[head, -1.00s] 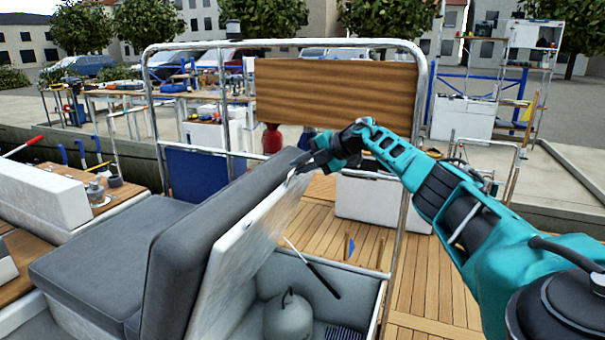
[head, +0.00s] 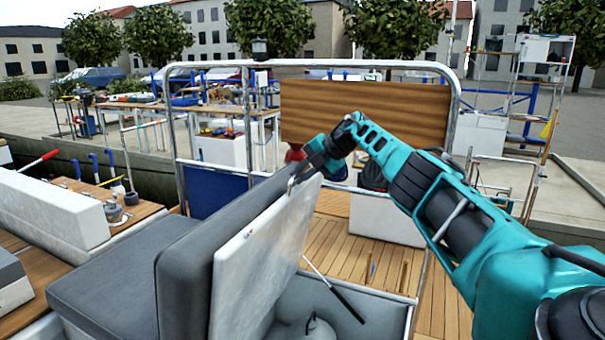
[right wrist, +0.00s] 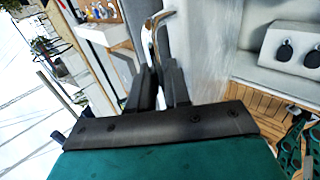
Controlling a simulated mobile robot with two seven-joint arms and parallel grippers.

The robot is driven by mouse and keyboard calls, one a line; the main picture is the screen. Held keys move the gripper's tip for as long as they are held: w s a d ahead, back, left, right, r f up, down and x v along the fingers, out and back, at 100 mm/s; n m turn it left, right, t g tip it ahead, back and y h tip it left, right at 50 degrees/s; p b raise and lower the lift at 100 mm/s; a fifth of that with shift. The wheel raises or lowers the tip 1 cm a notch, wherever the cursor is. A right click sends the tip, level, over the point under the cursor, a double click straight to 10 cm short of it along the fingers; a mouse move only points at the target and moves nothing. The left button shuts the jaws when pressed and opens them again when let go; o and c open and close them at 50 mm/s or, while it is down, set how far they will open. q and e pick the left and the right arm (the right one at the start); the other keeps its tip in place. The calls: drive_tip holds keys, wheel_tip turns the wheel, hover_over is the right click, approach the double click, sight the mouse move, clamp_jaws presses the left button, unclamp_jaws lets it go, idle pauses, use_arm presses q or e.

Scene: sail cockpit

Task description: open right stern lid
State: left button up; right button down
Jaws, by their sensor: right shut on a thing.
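The right stern lid (head: 262,255) stands raised and tilted in the head view, its white underside facing right and a grey cushion (head: 185,270) on its other side. The locker (head: 375,305) beside it is uncovered. My right gripper (head: 302,174) is at the lid's upper edge, shut on a chrome handle. The curved chrome handle (right wrist: 152,38) also shows at the fingers of my right gripper (right wrist: 160,88) in the right wrist view. The exact contact is partly hidden. My left gripper is not in view.
A rounded grey object (head: 310,328) and a dark rod (head: 335,290) are in the locker. A metal rail (head: 455,100) with a wooden board (head: 365,112) stands behind the lid. Tools lie on the side bench (head: 150,210) at left. Open decking (head: 340,235) lies beyond the locker.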

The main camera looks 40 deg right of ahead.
drive_tip(key=shift+s+f, duration=0.1)
drive_tip(key=shift+f, duration=0.05)
drive_tip(key=c, duration=1.3)
unclamp_jaws()
drive_tip(key=shift+c, duration=0.2)
drive_tip(key=shift+s+d+r, duration=0.25)
drive_tip(key=shift+r, duration=0.1)
drive_tip(key=v, duration=1.2)
drive_tip(key=shift+r, duration=0.15)
drive_tip(key=shift+w+a, duration=0.1)
